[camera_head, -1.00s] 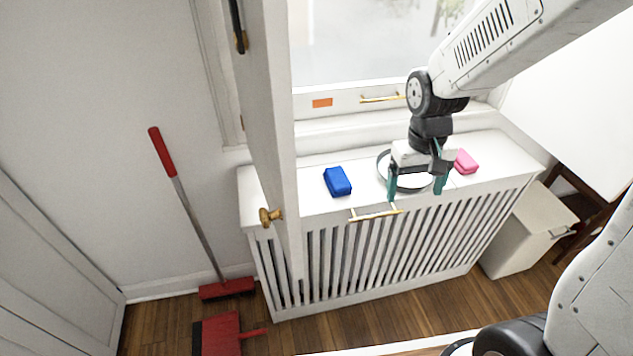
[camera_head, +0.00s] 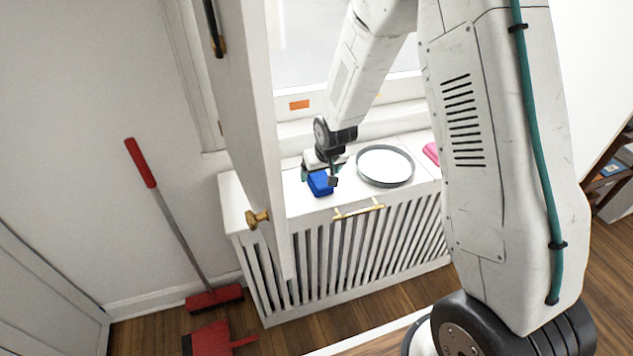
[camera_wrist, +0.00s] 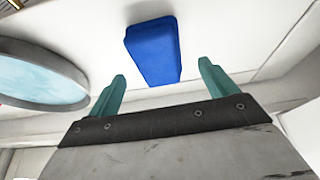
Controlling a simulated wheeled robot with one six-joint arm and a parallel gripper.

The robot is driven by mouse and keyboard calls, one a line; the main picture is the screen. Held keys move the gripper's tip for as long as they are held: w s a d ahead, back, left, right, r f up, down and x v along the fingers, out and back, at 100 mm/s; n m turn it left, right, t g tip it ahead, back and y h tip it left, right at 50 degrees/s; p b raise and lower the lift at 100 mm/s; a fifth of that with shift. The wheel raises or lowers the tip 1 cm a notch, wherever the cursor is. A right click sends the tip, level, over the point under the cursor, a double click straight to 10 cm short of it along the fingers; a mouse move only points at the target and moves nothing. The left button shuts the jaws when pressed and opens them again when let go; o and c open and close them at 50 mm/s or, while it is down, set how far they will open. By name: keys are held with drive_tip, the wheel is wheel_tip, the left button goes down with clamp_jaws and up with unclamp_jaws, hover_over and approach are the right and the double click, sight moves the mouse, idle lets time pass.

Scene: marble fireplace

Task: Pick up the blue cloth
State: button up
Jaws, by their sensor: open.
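The blue cloth (camera_head: 320,185) is a folded blue block lying on the white radiator cover (camera_head: 290,208), left of a round grey-rimmed tray. My gripper (camera_head: 318,172) is right over it in the head view and hides part of its top. In the wrist view the cloth (camera_wrist: 153,50) lies ahead of my open gripper (camera_wrist: 162,78), roughly in line with the gap between the two teal fingers. The fingers look apart from it, with nothing between them.
The round tray (camera_head: 385,149) lies just right of the cloth, and a pink item (camera_head: 431,152) is beyond it, partly behind my arm. An open white window casement (camera_head: 250,130) with a brass knob stands close on the left. A brass handle (camera_head: 358,208) sits at the cover's front edge.

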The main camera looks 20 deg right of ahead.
sight(320, 177)
drive_tip(key=shift+x, duration=1.9)
drive_tip(key=shift+d+f, duration=0.1)
drive_tip(key=shift+f, duration=0.05)
drive_tip(key=c, duration=1.1)
